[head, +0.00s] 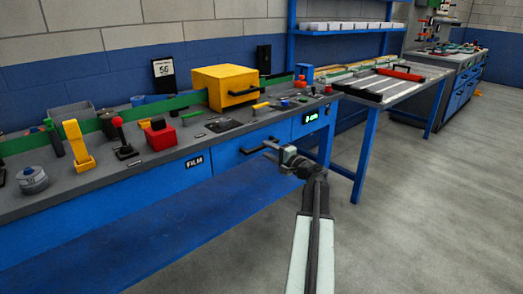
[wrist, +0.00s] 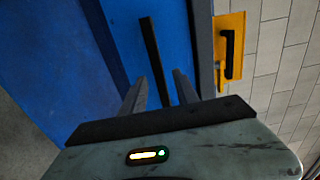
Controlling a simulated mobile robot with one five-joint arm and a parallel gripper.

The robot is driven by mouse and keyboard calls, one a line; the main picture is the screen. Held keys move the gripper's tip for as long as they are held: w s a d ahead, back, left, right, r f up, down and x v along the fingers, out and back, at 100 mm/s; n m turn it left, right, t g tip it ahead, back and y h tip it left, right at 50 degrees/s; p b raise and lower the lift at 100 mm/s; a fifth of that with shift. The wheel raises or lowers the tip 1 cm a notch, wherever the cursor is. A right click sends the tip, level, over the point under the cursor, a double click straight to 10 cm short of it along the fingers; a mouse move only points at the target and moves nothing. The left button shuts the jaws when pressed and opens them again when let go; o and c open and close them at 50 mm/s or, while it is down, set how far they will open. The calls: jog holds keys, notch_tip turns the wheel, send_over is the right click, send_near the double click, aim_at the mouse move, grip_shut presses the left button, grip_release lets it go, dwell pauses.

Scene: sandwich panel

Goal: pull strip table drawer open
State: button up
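The blue drawer (head: 228,157) is in the front of the long blue table, right of the FILM label, and looks flush with the front. Its dark bar handle (head: 250,150) shows in the head view and as a long black bar in the wrist view (wrist: 150,42). My gripper (head: 272,150) is in front of the drawer, near the handle's right part. In the wrist view my gripper (wrist: 159,78) is open, with one finger on each side of the bar. I see gaps beside the bar; whether either finger touches it I cannot tell.
A yellow box (head: 224,88) with a black handle stands on the grey tabletop, among a red-knobbed lever (head: 118,123), a red block (head: 160,134) and other small items. A second table (head: 400,92) stands to the right. The grey floor (head: 420,220) at right is clear.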

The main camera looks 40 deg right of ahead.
aim_at(264, 148)
jog(key=w, duration=0.4)
jog(key=shift+d, duration=0.25)
grip_shut()
dwell(1.0)
